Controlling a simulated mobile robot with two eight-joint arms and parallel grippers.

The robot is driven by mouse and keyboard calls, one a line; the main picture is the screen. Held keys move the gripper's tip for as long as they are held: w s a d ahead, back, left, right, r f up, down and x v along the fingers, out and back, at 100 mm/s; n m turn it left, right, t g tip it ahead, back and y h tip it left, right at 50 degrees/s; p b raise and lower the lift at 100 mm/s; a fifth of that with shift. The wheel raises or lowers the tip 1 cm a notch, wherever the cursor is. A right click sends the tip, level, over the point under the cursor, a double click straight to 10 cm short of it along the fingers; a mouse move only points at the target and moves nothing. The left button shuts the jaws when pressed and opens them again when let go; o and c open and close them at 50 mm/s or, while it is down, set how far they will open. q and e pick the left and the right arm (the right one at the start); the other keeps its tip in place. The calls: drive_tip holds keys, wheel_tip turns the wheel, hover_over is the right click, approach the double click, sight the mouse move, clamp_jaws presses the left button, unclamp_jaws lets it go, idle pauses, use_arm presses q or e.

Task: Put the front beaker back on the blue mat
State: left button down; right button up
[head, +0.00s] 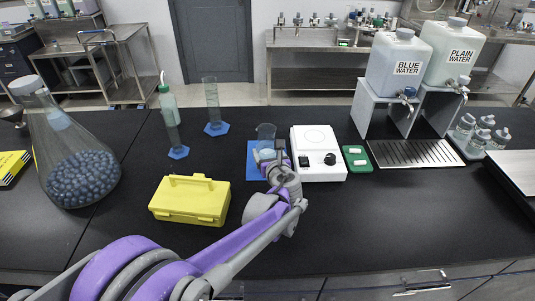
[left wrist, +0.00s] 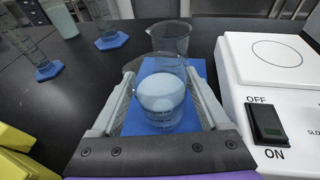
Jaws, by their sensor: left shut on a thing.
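The front beaker (left wrist: 160,105) is clear glass with pale liquid. In the left wrist view it stands upright between the two fingers of my left gripper (left wrist: 161,77), which is shut on it. The blue mat (head: 252,172) lies under and behind it, left of the white stirrer; it also shows in the left wrist view (left wrist: 197,66). I cannot tell whether the front beaker's base touches the mat. A rear beaker (left wrist: 170,38) stands just behind it and also shows in the head view (head: 266,132). In the head view my left gripper (head: 276,153) partly hides the front beaker.
The white stirrer (head: 318,169) stands close right of the mat. A yellow box (head: 190,200) is front left. Two cylinders on blue bases (head: 178,153) and a green-tinted bottle (head: 168,101) stand back left. A large flask (head: 70,150) is far left. The front right bench is clear.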

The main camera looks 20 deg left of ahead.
use_arm(q)
drive_tip(key=shift+f, duration=0.2)
unclamp_jaws()
drive_tip(key=shift+s+d+r, duration=0.1)
drive_tip(key=shift+s+r, duration=0.05)
drive_tip(key=shift+r, duration=0.05)
drive_tip(key=v, duration=1.1)
drive_tip(key=shift+s+d, duration=0.15)
drive_tip(key=shift+s, duration=0.1)
